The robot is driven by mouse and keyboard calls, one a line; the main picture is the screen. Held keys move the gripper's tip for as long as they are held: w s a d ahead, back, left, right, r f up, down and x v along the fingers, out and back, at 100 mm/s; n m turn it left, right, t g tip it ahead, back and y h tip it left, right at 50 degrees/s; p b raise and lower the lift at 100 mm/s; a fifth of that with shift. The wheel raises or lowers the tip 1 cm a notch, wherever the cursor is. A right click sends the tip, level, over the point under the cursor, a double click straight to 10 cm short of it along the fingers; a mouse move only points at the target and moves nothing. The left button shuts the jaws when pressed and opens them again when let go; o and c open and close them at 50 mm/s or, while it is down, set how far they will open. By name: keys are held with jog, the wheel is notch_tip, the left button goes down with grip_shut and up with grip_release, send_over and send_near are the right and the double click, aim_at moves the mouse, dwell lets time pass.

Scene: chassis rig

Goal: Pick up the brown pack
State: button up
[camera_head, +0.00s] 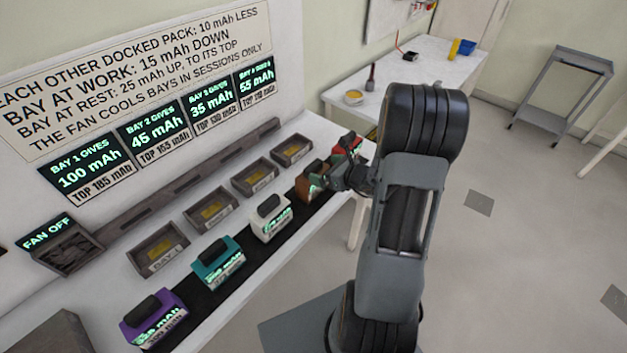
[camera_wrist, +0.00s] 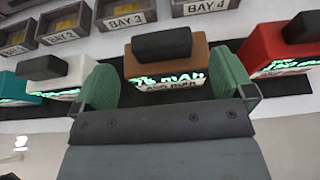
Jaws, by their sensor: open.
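The brown pack (camera_head: 309,186) stands on the black strip along the bench, between the white pack (camera_head: 270,219) and the red pack (camera_head: 348,143). My gripper (camera_head: 343,177) is beside it and partly covers it in the head view. In the wrist view the brown pack (camera_wrist: 190,62), with a dark handle on top, lies ahead between my two green fingers. My gripper (camera_wrist: 165,75) is open and empty. The lower part of the pack's lit label is hidden behind my gripper.
The teal pack (camera_head: 218,263) and the purple pack (camera_head: 155,320) stand farther along the strip. Several open bays (camera_head: 211,209) line the bench behind the packs. The red pack (camera_wrist: 285,52) is close to my right finger in the wrist view. Open floor (camera_head: 510,270) lies to the right.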

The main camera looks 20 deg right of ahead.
aim_at(314, 165)
jog(key=shift+p+x, duration=0.95)
jog(key=shift+x, duration=2)
jog(key=shift+d+r, duration=0.1)
jog(key=shift+r, duration=0.05)
jog(key=shift+c, duration=0.3)
jog(key=shift+r, duration=0.1)
jog(key=c, duration=1.5)
